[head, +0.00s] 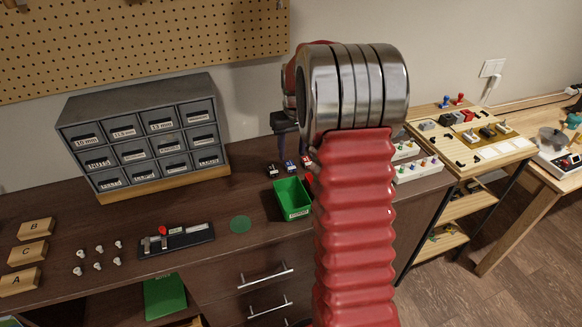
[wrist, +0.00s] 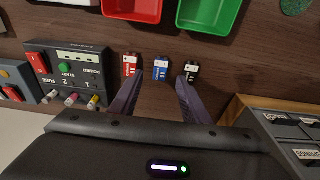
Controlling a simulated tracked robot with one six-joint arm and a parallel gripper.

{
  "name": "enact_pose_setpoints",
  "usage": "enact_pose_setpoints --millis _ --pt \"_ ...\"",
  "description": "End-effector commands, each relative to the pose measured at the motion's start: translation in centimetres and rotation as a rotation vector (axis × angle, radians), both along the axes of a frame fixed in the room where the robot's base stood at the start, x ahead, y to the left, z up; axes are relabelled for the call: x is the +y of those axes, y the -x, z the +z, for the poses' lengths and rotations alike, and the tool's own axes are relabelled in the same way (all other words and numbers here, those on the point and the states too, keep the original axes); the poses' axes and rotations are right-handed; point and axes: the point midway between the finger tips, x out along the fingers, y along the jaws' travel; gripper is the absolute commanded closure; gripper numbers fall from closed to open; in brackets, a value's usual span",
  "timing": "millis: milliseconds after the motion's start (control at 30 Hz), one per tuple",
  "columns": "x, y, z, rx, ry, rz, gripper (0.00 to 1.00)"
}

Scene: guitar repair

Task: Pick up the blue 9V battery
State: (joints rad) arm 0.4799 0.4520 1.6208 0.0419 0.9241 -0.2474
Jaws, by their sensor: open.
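The blue 9V battery (wrist: 161,69) stands in the middle of a row of three on the dark bench in the wrist view. A red battery (wrist: 129,66) is to its left and a black battery (wrist: 191,72) to its right. My gripper (wrist: 158,84) is open and empty, its two purple fingers pointing at the row with the blue battery between their lines. A gap of bench shows between the fingertips and the blue battery. In the head view the blue battery (head: 290,165) is small, just below my gripper (head: 290,150), which is partly hidden by my arm.
A green bin (wrist: 210,12) and a red bin (wrist: 132,8) stand just beyond the batteries. A grey power box (wrist: 75,72) is at left, a drawer cabinet (wrist: 285,125) at right. Bare bench lies around the row.

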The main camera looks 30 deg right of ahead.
Motion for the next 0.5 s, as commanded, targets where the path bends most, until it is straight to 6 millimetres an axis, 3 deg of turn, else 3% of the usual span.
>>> enact_pose_setpoints --millis 500 --pt "0.0 -0.17 -1.14 0.0 0.0 0.0 0.57"
